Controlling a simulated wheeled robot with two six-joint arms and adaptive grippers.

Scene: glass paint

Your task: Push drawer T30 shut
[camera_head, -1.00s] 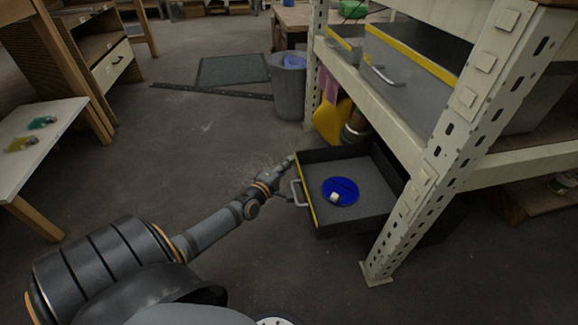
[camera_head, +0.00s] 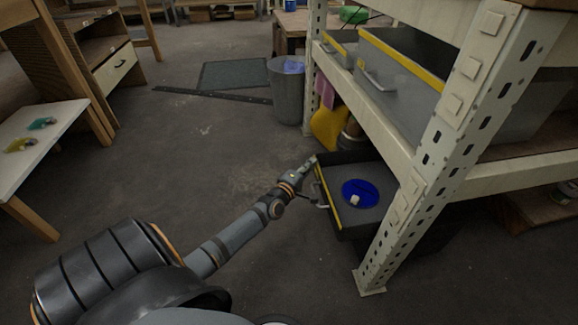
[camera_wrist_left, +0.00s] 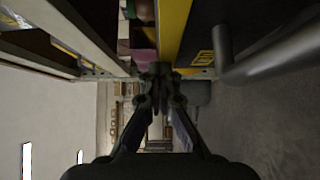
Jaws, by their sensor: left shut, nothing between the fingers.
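The low drawer (camera_head: 337,212) under the metal shelf is partly out, with a yellow-edged front and a metal handle. A blue round dish (camera_head: 367,193) with a small pale block (camera_head: 355,200) lies inside it. I cannot read a T30 label on it. My left gripper (camera_head: 311,163) is shut and empty, at the far end of the drawer's front; whether it touches is hard to tell. In the left wrist view the closed fingertips (camera_wrist_left: 160,72) are beside the yellow edge (camera_wrist_left: 173,30), with the handle (camera_wrist_left: 250,65) to the right. My right gripper is not in view.
A pale perforated shelf post (camera_head: 409,185) stands in front of the drawer's right side. A yellow object (camera_head: 328,128) and a grey bin (camera_head: 288,92) stand beyond it. Another grey drawer (camera_head: 395,95) is on the shelf above.

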